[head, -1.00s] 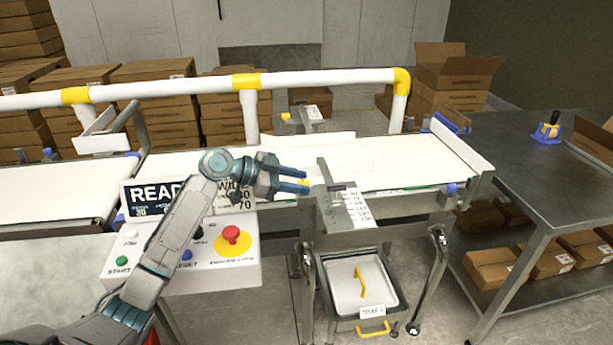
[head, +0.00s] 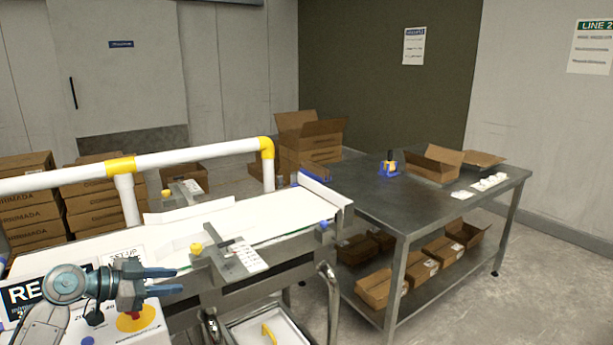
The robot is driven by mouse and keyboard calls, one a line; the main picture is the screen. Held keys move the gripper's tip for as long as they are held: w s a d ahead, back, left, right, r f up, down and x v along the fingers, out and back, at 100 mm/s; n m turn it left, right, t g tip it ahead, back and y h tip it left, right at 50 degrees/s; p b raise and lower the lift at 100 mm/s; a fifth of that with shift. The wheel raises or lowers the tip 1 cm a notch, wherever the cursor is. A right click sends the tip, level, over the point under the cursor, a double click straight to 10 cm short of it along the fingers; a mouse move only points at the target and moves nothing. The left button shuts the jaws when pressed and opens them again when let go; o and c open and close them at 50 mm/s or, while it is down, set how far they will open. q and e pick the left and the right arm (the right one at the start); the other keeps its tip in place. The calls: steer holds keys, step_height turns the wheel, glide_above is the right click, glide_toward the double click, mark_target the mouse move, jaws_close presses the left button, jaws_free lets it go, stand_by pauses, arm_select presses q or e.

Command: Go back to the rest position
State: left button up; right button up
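My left gripper (head: 170,281) is at the lower left, in front of the belt's near side and above the control box. Its fingers are apart with nothing visible between them. My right gripper is not in view. The white checkweigher belt (head: 285,217) runs behind my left gripper. The control box (head: 150,335) with a red emergency button (head: 131,308) is partly hidden by my gripper and arm. The display panel (head: 22,293) is also partly covered.
A metal table (head: 420,205) stands to the right, with a blue tape dispenser (head: 389,168) and an open carton (head: 436,163) on it. A white guard rail (head: 195,153) runs behind the belt. A tray (head: 285,328) sits below. Floor at the right is clear.

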arm_select(q)
steer(key=s+d+f+n+g+y, duration=0.1)
steer(key=s+d+f+n+y, duration=0.15)
steer(key=s+f, duration=0.65)
steer(key=s+d+f+n+g+y, duration=0.2)
steer(key=s+d+f+y, duration=0.15)
steer(key=s+f, duration=0.55)
steer(key=s+a+f+n+g+y, duration=0.1)
steer(key=s+f+n+y, duration=0.25)
steer(key=s, duration=0.75)
steer(key=s+a+f+n+g+y, duration=0.15)
steer(key=s+f+n, duration=0.25)
steer(key=s, duration=0.6)
steer(key=s+a+f+x, duration=0.1)
steer(key=s+x, duration=0.2)
steer(key=x, duration=0.9)
steer(key=s+x, duration=0.2)
steer(key=x, duration=1)
steer(key=s+a+f+g, duration=0.1)
steer(key=s+f, duration=0.6)
steer(key=f, duration=0.4)
steer(key=s+a+f, duration=0.1)
steer(key=s+f, duration=0.6)
steer(key=f, duration=0.3)
steer(key=shift+f+g, duration=0.35)
steer(key=shift+f, duration=0.05)
steer(key=shift+o, duration=0.2)
